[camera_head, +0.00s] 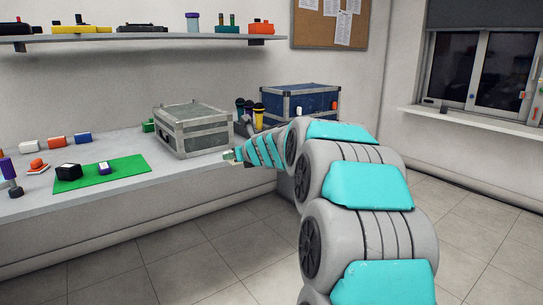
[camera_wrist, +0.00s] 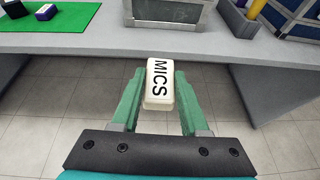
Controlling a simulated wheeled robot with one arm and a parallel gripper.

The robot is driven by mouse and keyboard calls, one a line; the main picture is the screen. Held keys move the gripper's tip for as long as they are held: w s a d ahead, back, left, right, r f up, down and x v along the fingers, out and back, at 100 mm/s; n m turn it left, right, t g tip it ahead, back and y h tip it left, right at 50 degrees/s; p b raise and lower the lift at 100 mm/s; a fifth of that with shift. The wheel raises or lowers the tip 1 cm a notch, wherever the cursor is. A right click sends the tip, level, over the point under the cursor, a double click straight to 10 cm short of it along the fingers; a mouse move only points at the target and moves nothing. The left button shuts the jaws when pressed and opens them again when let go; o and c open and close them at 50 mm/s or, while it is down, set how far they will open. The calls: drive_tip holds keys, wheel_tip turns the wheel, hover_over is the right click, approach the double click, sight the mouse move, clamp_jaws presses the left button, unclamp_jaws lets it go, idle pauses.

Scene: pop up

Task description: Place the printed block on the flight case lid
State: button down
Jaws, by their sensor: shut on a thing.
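My gripper (camera_wrist: 160,103) is shut on a cream block (camera_wrist: 159,92) printed "MICS" in the wrist view. It holds the block in front of the table's front edge, with floor below. In the head view my gripper (camera_head: 232,157) is small at the end of my arm, and the block is hard to make out there. The grey flight case (camera_head: 192,130) stands on the table beyond the gripper, with its lid (camera_head: 193,111) shut and its top bare. In the wrist view only the lower front of the grey case (camera_wrist: 170,13) shows.
A green mat (camera_head: 119,173) with a black block (camera_head: 69,171) lies left of the grey case on the white table (camera_head: 125,200). A blue case (camera_head: 300,100) and several microphones (camera_head: 249,108) stand right of it. A shelf (camera_head: 140,36) with several objects hangs above.

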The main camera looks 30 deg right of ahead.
drive_tip(key=w+a+f, duration=0.1)
drive_tip(key=w+a, duration=0.1)
drive_tip(key=a, duration=0.4)
drive_tip(key=w+a+f, duration=0.2)
drive_tip(key=w+a, duration=0.1)
drive_tip(key=a, duration=0.3)
drive_tip(key=shift+a+f, duration=0.15)
drive_tip(key=shift+f, duration=0.1)
